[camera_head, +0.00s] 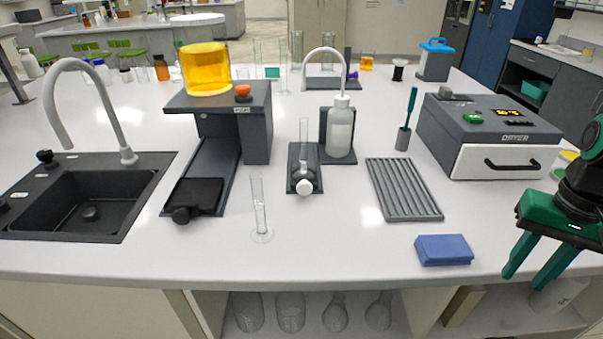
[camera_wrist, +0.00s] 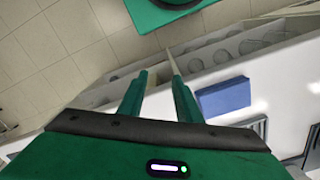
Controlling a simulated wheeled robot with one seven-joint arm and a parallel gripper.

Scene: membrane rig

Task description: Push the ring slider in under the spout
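My gripper (camera_head: 523,280) is open and empty at the counter's front right, far from the slider. Its spread fingers (camera_wrist: 158,76) show in the wrist view.
A rig with an amber tank (camera_head: 206,68) and black-knobbed tray (camera_head: 196,196) stands left of the slider. A glass cylinder (camera_head: 259,208) stands front left. A ribbed rack (camera_head: 404,190), blue block (camera_head: 443,250) and dryer (camera_head: 490,135) lie right. Bare counter lies in front of the slider.

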